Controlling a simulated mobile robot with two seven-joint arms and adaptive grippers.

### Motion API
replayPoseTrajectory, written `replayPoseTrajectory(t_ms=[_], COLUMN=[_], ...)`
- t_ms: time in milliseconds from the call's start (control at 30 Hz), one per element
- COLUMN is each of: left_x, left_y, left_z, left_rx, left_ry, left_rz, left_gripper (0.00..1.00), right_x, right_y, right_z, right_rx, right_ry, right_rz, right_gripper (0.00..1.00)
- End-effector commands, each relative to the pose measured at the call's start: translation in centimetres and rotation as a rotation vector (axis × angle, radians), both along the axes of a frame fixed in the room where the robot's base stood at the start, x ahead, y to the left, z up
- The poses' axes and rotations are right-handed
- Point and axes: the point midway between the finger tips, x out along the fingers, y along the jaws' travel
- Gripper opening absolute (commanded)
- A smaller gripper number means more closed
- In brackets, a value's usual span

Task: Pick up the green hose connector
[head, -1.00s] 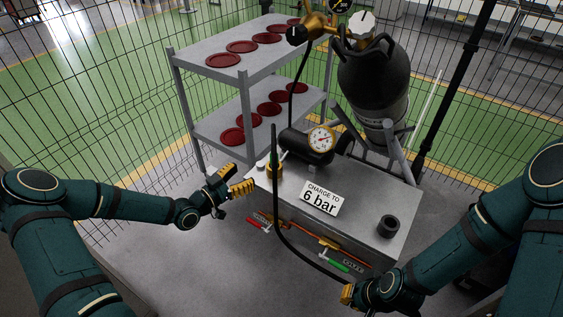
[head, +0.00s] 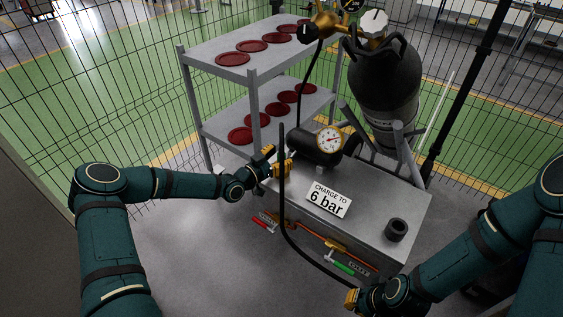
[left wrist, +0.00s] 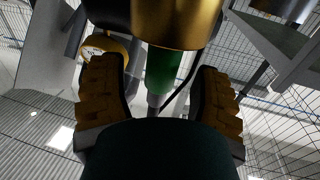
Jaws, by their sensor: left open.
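A green cylindrical part, which looks like the green hose connector (left wrist: 160,70), shows in the left wrist view directly below a large brass cylinder (left wrist: 178,22). It lies between the two yellow-padded fingers of my left gripper (left wrist: 160,100), with space visible on both sides. In the head view my left gripper (head: 272,164) is at the left end of the grey box's top, and the green part cannot be made out there. My right gripper (head: 352,298) is low at the front right, beside the lower end of a black hose (head: 283,200); its finger gap is unclear.
The grey box (head: 375,200) carries a "6 bar" sign (head: 329,199), a gauge (head: 329,139) and a black ring (head: 396,229). Red and green valve handles (head: 341,267) are on its front. A shelf with red discs (head: 232,59) and a dark tank (head: 386,85) stand behind.

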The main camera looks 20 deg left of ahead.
Motion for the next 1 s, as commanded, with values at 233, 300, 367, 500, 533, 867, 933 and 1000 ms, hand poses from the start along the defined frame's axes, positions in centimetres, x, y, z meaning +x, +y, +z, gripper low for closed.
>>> replayPoseTrajectory(t_ms=[233,300,367,500,533,867,933,1000], left_x=[0.7,0.7,0.7,0.7,0.7,0.7,0.7,0.7], left_y=[-0.4,-0.4,-0.4,-0.4,-0.4,-0.4,-0.4,-0.4], left_z=[0.0,0.0,0.0,0.0,0.0,0.2,0.8,1.7], left_rx=[0.001,0.001,0.001,0.001,0.001,0.000,0.001,0.002], left_ry=[0.001,0.001,0.001,0.001,0.001,-0.001,-0.002,-0.004], left_rz=[0.001,0.001,0.001,0.001,0.001,0.001,0.000,0.000], left_gripper=[0.64,0.64,0.58,0.09,0.00,0.00,0.00,0.00], right_x=[0.0,0.0,0.0,0.0,0.0,0.0,0.0,0.0], right_y=[0.0,0.0,0.0,0.0,0.0,0.0,0.0,0.0], right_z=[0.0,0.0,0.0,0.0,0.0,0.0,0.1,0.3], right_rx=[0.000,0.000,0.000,0.000,0.000,0.000,0.000,0.000], right_ry=[0.001,0.001,0.001,0.000,0.000,0.000,0.000,-0.001], right_rz=[0.000,0.000,0.000,0.000,0.000,0.000,0.000,0.000], right_gripper=[0.00,0.00,0.00,0.00,0.00,0.00,0.00,0.00])
